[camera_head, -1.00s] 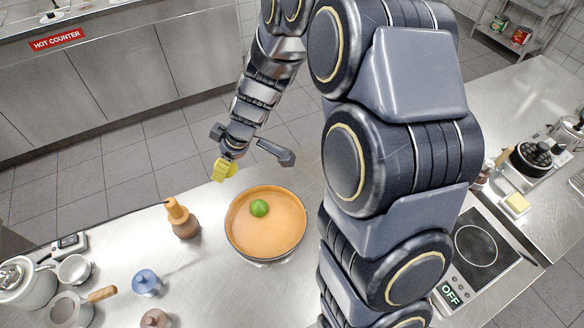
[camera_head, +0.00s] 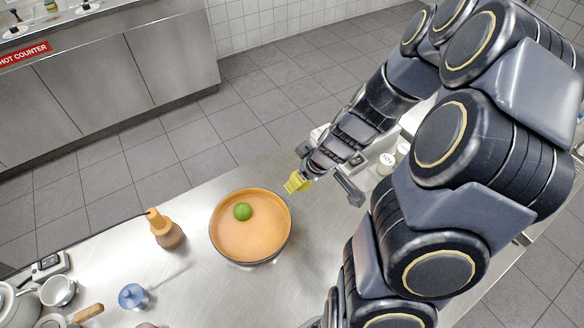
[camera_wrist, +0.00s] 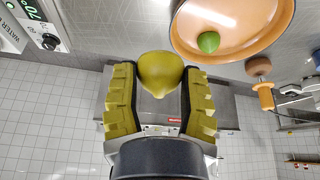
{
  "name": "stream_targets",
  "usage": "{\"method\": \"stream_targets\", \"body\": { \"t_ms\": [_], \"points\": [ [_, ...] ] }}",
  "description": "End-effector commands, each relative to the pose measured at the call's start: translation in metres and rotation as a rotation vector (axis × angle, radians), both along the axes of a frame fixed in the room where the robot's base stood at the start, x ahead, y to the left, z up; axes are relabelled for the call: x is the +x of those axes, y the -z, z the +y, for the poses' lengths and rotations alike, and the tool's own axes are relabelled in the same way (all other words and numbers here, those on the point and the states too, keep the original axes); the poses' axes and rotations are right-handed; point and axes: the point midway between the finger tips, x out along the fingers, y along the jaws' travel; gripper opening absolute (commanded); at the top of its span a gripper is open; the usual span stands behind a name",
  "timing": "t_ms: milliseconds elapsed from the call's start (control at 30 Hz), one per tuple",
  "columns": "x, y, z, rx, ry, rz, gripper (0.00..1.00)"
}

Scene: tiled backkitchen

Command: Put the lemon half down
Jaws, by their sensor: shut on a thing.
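The lemon half (camera_wrist: 158,75) is a dull yellow-green piece with a nub, held between the two yellow-padded fingers of my gripper (camera_wrist: 159,97) in the wrist view. In the head view my gripper (camera_head: 297,182) is to the right of the wide orange pan, near the far edge of the steel counter. I cannot make out the lemon half there, and its height above the counter is unclear. The pan (camera_head: 252,238) holds a green lime (camera_head: 243,212) and also shows at the upper right of the wrist view (camera_wrist: 245,40).
White-lidded jars (camera_head: 386,163) and a device with a display stand behind my gripper. Bare counter lies between pan and arm.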

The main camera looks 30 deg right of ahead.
Motion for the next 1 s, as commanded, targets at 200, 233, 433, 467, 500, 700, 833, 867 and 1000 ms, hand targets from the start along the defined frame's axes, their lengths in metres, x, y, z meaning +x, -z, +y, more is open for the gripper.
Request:
{"method": "stream_targets", "body": {
  "t_ms": [200, 233, 433, 467, 500, 700, 833, 867, 1000],
  "points": [
    [0.011, 0.009, -0.005, -0.001, 0.000, 0.000, 0.13],
    [0.013, 0.011, -0.006, -0.001, -0.001, 0.000, 0.13],
    [0.045, 0.028, -0.020, -0.003, -0.003, 0.001, 0.13],
    [0.051, 0.031, -0.024, -0.002, -0.001, 0.002, 0.13],
    [0.059, 0.034, -0.027, -0.004, -0.003, 0.000, 0.13],
    [0.091, 0.058, -0.042, 0.001, -0.001, 0.000, 0.13],
    [0.106, 0.079, -0.049, 0.000, -0.001, 0.002, 0.13],
    [0.109, 0.083, -0.051, -0.001, -0.001, 0.002, 0.13],
    [0.119, 0.095, -0.056, -0.002, 0.000, 0.001, 0.13]
  ]
}}
